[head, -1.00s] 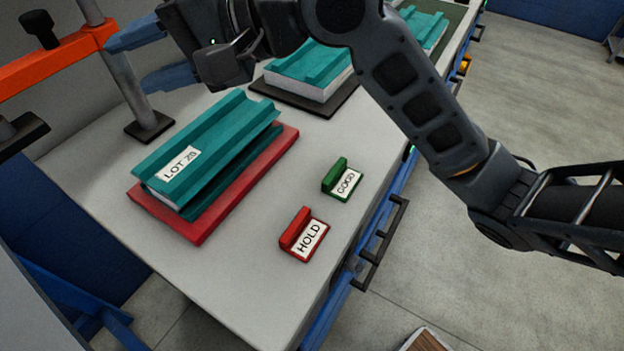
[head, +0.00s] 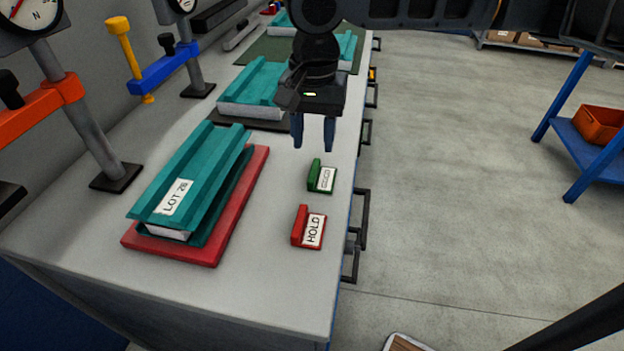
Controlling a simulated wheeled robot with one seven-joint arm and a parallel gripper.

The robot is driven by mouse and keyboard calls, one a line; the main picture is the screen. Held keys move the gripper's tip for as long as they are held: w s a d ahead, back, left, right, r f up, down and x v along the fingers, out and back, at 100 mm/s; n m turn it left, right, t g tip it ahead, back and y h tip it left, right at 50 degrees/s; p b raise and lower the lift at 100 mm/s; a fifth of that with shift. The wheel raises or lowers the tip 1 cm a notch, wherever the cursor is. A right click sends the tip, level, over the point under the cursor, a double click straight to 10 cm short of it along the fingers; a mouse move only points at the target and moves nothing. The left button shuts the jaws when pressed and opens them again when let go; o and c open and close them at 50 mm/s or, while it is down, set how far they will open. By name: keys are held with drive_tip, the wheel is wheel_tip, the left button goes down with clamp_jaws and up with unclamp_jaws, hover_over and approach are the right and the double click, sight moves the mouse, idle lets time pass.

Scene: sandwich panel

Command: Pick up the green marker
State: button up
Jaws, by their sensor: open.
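The green marker (head: 314,174) is a small green block with a white label, standing on the grey bench (head: 265,300) near its right edge. My gripper (head: 313,149) points down with its two blue fingers spread and empty. In the head view its fingertips show just behind and above the green marker. I cannot tell the exact height gap. The red marker labelled HOLD (head: 299,226) stands a little nearer than the green one, apart from it.
A teal panel labelled LOT 28 (head: 205,160) lies on a red board (head: 190,252) to the left. Another teal panel (head: 255,85) lies behind on a dark board. Clamp posts with gauges (head: 85,130) line the left side. Black handles (head: 363,215) project from the bench's right side.

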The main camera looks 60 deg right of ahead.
sight(314, 169)
drive_tip(key=f, duration=0.7)
drive_tip(key=shift+w+d+f, duration=0.1)
drive_tip(key=shift+d+f, duration=0.1)
drive_tip(key=shift+d, duration=0.05)
drive_tip(key=shift+c, duration=0.3)
clamp_jaws()
